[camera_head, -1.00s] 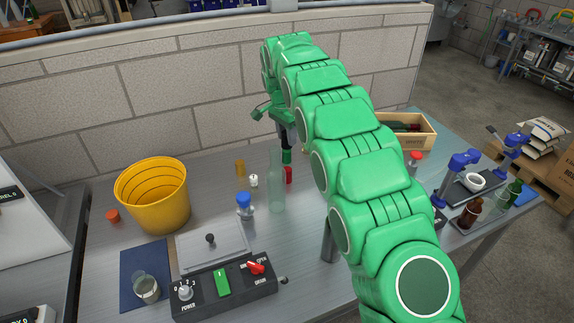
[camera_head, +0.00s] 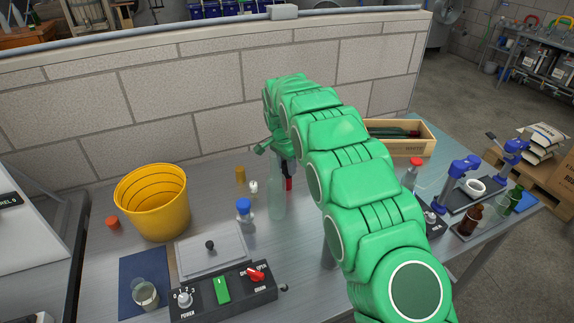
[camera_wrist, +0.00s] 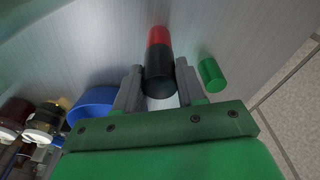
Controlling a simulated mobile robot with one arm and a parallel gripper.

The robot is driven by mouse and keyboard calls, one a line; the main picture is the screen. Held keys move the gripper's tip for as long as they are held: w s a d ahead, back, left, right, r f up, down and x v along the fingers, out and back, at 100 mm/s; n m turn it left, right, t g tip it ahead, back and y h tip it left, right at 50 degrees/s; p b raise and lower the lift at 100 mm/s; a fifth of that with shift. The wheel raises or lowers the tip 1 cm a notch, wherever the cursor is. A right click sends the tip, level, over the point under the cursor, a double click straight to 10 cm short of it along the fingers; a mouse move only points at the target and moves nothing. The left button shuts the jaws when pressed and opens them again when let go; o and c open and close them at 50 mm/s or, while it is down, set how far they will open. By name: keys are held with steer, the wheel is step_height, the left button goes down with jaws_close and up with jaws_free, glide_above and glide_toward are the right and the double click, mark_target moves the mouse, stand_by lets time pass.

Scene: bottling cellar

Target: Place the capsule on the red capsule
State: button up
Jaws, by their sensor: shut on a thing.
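My gripper (camera_wrist: 160,85) is shut on a black capsule (camera_wrist: 158,68), which sits between the two grey fingers in the wrist view. The red capsule (camera_wrist: 158,35) is in line with the far end of the black one. The two appear end to end, but I cannot tell whether they touch. In the head view the red capsule (camera_head: 288,184) stands on the table right below my gripper (camera_head: 286,165), behind a clear bottle. A green capsule (camera_wrist: 211,75) stands beside the right finger, apart from it; in the head view it is hidden.
A clear bottle (camera_head: 277,195) stands close in front of my gripper. A yellow bucket (camera_head: 150,205) and a control box (camera_head: 225,291) are farther left and nearer.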

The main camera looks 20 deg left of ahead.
mark_target(284, 164)
steer(key=shift+f, duration=0.15)
steer(key=o, duration=0.6)
steer(key=shift+s+a+r, duration=0.1)
steer(key=shift+s+r, duration=0.15)
steer(key=shift+r, duration=1.8)
steer(key=shift+s+a+r, duration=0.1)
steer(key=shift+s+r, duration=0.1)
steer(key=shift+r, duration=1.85)
steer(key=shift+s+a+r, duration=0.1)
steer(key=shift+s+r, duration=0.15)
steer(key=shift+r, duration=1.8)
steer(key=shift+d, duration=0.1)
